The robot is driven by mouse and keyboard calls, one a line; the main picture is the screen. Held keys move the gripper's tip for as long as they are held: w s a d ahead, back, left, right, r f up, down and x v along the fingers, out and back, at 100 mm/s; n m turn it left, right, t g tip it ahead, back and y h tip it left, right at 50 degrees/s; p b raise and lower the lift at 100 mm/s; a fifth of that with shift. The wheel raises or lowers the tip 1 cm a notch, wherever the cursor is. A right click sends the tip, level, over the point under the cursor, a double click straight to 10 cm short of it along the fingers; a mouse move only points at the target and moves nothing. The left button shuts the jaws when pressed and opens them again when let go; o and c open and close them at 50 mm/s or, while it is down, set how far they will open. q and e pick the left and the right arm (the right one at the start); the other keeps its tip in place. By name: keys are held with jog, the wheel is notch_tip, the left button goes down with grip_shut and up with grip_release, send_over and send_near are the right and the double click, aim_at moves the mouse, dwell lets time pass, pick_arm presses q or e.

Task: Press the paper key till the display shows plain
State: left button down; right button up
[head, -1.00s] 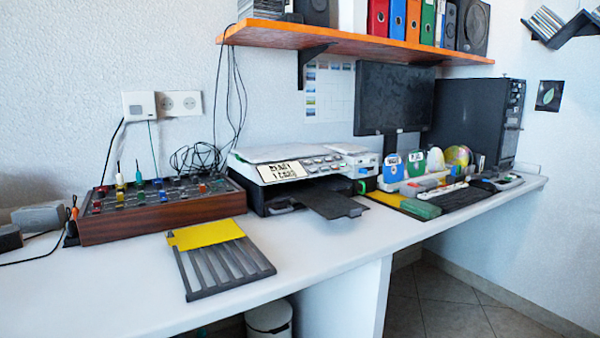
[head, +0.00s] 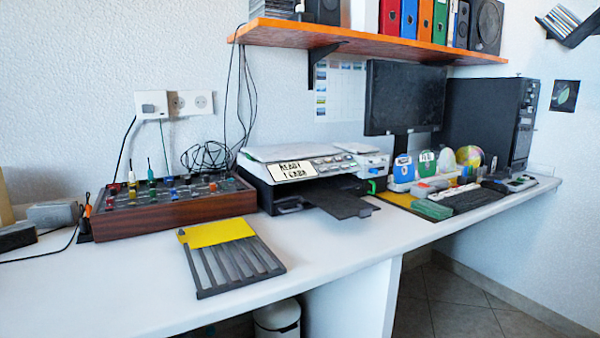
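A white and black printer (head: 305,165) stands on the white desk, against the wall. Its cream display (head: 292,171) sits at the front left of its top panel and carries two lines of dark text; the upper seems to read READY, the lower is too blurred to be sure. A group of small keys (head: 333,163) lies to the right of the display; their labels are too small to read, so I cannot tell which is the paper key. A dark paper tray (head: 342,204) sticks out at the front. Neither of my grippers is in view.
A wooden-sided knob mixer (head: 170,205) stands left of the printer. A dark slotted rack with a yellow top (head: 217,232) lies in front. A keyboard (head: 463,198), monitor (head: 405,97) and shelf (head: 375,44) are to the right and above. The desk's front left (head: 100,290) is clear.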

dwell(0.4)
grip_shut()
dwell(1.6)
